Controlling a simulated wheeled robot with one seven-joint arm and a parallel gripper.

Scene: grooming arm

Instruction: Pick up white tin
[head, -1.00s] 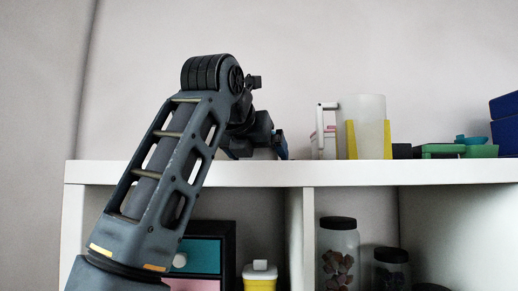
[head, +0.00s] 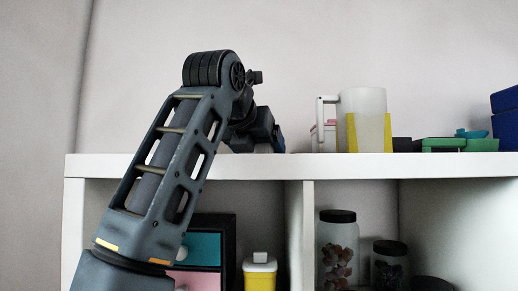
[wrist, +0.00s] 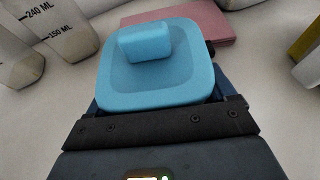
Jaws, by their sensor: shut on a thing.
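In the wrist view, a light-blue square lid-like piece (wrist: 160,72) with a raised block grip fills the space at my gripper (wrist: 158,103). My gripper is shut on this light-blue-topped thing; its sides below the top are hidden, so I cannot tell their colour. In the head view, my gripper is mostly hidden behind my arm, low over the white shelf top (head: 420,166). I see no clearly separate white tin.
A frosted mug with yellow (head: 362,110) stands right of my gripper, with a pink-and-white item (head: 330,136) by its handle. Green and blue items (head: 455,144) lie farther right. Marked beakers (wrist: 62,20) and a pink flat thing (wrist: 190,18) are near in the wrist view.

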